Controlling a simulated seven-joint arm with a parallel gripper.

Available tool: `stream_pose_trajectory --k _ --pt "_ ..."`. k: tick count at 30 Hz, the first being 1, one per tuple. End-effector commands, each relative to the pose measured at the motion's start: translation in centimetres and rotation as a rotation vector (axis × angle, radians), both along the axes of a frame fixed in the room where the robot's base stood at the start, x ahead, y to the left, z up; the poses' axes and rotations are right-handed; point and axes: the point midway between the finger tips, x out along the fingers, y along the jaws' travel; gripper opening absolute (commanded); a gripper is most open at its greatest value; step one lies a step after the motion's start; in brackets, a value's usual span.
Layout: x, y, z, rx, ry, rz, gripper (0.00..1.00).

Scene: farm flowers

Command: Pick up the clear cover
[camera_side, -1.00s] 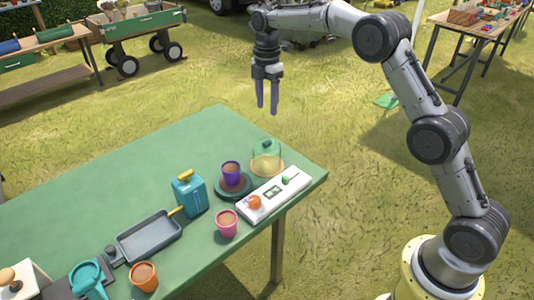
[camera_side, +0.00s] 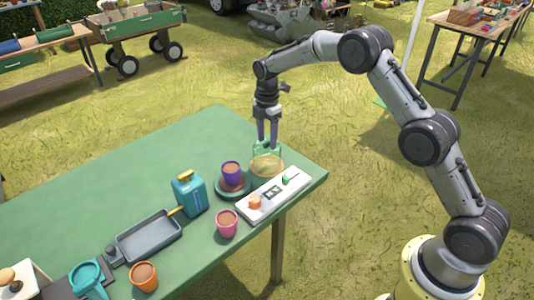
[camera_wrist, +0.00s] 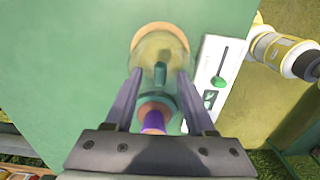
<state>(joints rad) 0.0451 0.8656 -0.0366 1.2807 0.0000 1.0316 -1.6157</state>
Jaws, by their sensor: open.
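The clear cover (camera_side: 266,164) is a greenish see-through dome on a tan round base, near the far right corner of the green table. In the wrist view the cover (camera_wrist: 160,48) shows its tan rim, with a small green knob (camera_wrist: 160,73) on top. My gripper (camera_side: 267,143) points down at the top of the cover. In the wrist view its two fingers (camera_wrist: 159,80) are apart, one on each side of the knob, and hold nothing. I cannot tell whether the fingertips touch the cover.
A purple cup (camera_side: 231,170) on a dark green saucer stands close beside the cover. A white panel (camera_side: 275,195) with a green lever lies in front. A pink cup (camera_side: 227,223), blue can (camera_side: 188,194) and grey tray (camera_side: 150,238) are further left. The table's back left is clear.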

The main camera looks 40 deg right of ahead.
Motion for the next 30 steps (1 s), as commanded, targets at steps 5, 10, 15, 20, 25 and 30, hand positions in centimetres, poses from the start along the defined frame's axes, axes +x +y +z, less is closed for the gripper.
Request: stream_pose_trajectory --k 5,10,15,20,25,30 --pt "0.00 0.00 -0.05 0.000 0.000 0.000 0.55" --pt "0.00 0.00 -0.03 0.000 0.000 0.000 0.30" --pt "0.00 0.00 -0.02 0.000 0.000 0.000 0.00" --pt "0.00 0.00 -0.01 0.000 0.000 0.000 0.00" --pt "0.01 0.00 0.01 0.000 0.000 0.000 0.00" --pt "0.01 0.01 0.01 0.000 0.000 0.000 0.00"
